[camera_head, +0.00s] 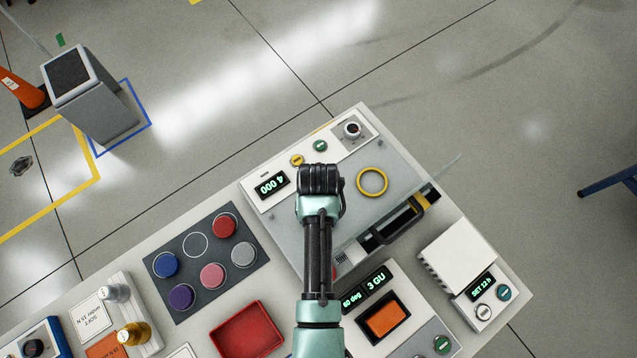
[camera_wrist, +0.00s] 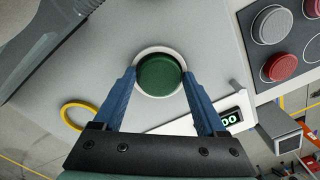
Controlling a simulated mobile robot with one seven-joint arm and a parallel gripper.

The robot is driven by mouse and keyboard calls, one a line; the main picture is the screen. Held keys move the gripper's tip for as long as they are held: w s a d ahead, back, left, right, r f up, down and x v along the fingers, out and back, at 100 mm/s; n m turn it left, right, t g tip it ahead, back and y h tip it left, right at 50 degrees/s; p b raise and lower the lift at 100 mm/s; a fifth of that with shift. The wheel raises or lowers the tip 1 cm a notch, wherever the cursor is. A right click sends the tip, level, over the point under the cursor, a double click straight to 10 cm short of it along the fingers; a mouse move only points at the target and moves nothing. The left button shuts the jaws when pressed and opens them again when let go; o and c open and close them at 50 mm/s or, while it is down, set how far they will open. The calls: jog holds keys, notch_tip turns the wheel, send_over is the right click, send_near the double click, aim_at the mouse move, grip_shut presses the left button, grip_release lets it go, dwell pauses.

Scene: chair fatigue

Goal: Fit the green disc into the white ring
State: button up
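In the wrist view the green disc (camera_wrist: 160,76) is between the two blue fingers of my gripper (camera_wrist: 160,74). The fingertips lie against its left and right sides. The white ring (camera_wrist: 153,50) shows as a pale rim around the disc, most clearly at its top and left. The ring is on a grey panel (camera_wrist: 95,65). I cannot tell whether the disc is seated in the ring or just above it. In the head view my wrist hides the disc, the white ring and the fingertips.
A yellow ring (camera_head: 372,182) lies on the panel, right of my wrist. A dark holder (camera_head: 184,262) carries several coloured discs and one empty round place (camera_head: 195,245). A black handle (camera_head: 405,216) stands at the panel's right. A red tray (camera_head: 247,331) is near the front.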

jog(key=shift+o, duration=1)
jog(key=shift+d, duration=0.1)
notch_tip(320, 180, up, 13)
jog(key=w+r+t, duration=0.7)
jog(key=w+r, duration=0.6)
jog(key=w+r+t, duration=0.3)
jog(key=r, duration=0.5)
jog(key=w+r+t, duration=0.2)
jog(key=r+t, duration=0.2)
jog(key=r, duration=0.5)
notch_tip(320, 180, up, 17)
jog(key=s+t, duration=0.2)
jog(key=t, duration=0.4)
jog(key=s+r+t, duration=0.3)
jog(key=s+r, duration=0.3)
jog(key=r, duration=0.2)
jog(key=s+r+t, duration=0.4)
jog(key=s+r, duration=0.1)
jog(key=r, duration=0.4)
jog(key=shift+s, duration=0.35)
jog(key=shift+d, duration=0.1)
